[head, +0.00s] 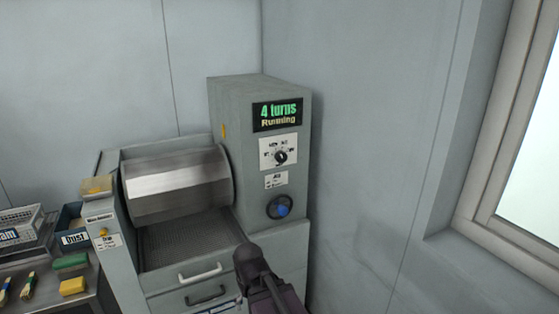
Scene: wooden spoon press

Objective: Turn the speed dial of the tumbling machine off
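The grey tumbling machine (225,122) stands in the corner, with a metal drum (178,182) on its left side. Its display (277,115) reads "4 turns" in green and "Running" below. Under the display is the speed dial (281,157), a small black knob on a white plate with markings; its exact setting is too small to read. Nothing touches the dial. A dark part of my arm shows at the bottom centre, below the dial and in front of the drawers. I see no gripper fingers.
A blue round knob (283,207) sits below the dial. Drawers with a white handle (200,273) and a dark handle (205,295) are below the drum. A bench at left holds a blue "Dust" bin (75,239) and colored blocks. A window (515,180) is at right.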

